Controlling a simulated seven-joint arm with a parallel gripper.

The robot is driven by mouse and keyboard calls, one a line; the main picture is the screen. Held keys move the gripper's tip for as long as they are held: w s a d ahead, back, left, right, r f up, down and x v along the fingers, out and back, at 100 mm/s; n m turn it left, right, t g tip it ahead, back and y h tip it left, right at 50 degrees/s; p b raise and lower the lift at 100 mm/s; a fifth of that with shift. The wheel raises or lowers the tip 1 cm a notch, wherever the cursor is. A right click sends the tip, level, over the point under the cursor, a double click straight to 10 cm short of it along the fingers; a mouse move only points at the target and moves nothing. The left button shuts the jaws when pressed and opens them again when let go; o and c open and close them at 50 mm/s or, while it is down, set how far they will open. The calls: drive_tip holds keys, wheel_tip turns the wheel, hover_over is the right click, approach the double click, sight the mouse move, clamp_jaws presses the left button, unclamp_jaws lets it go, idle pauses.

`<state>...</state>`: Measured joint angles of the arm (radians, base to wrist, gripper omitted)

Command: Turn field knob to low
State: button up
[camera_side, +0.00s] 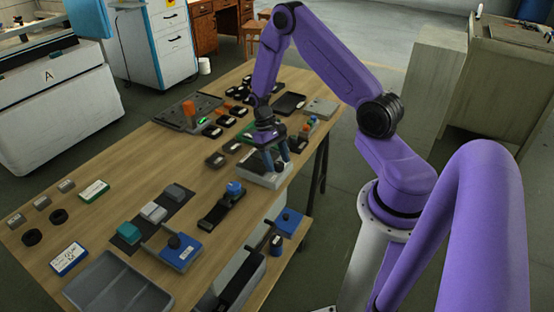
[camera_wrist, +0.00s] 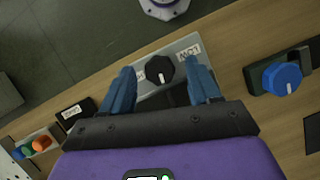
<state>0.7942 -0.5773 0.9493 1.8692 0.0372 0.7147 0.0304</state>
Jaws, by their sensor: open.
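A black round knob (camera_wrist: 158,72) with a white pointer line sits on a light grey plate (camera_wrist: 182,45). The pointer is toward the bottom of the wrist view. A white label at the knob's right (camera_wrist: 190,52) appears upside down and seems to read LOW; a label on the left is mostly hidden by a finger. My gripper (camera_wrist: 160,69) is open, its blue fingers on either side of the knob, with gaps visible on both sides. In the side view my gripper (camera_side: 276,162) points down over the grey plate (camera_side: 262,180), and the knob is hidden there.
A blue knob (camera_wrist: 282,78) on a dark base stands to the right in the wrist view; it also shows in the side view (camera_side: 234,187). A box with coloured buttons (camera_wrist: 36,146) and a black labelled block (camera_wrist: 75,112) lie left. The wooden table (camera_side: 100,230) holds many other fixtures.

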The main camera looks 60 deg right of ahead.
drive_tip(key=shift+f, duration=0.1)
drive_tip(key=c, duration=1)
drive_tip(key=shift+c, duration=0.2)
drive_tip(key=shift+n, duration=0.3)
drive_tip(key=n, duration=0.1)
drive_tip(key=n+h, duration=0.1)
drive_tip(key=n, duration=0.1)
drive_tip(key=n+h, duration=0.1)
drive_tip(key=n, duration=0.1)
drive_tip(key=shift+a, duration=0.3)
drive_tip(key=shift+a+n+t+h, duration=0.15)
drive_tip(key=shift+n+h, duration=0.3)
drive_tip(key=shift+n, duration=0.75)
drive_tip(key=shift+n+t+h, duration=0.15)
drive_tip(key=shift+n+h, duration=0.3)
drive_tip(key=shift+n, duration=0.75)
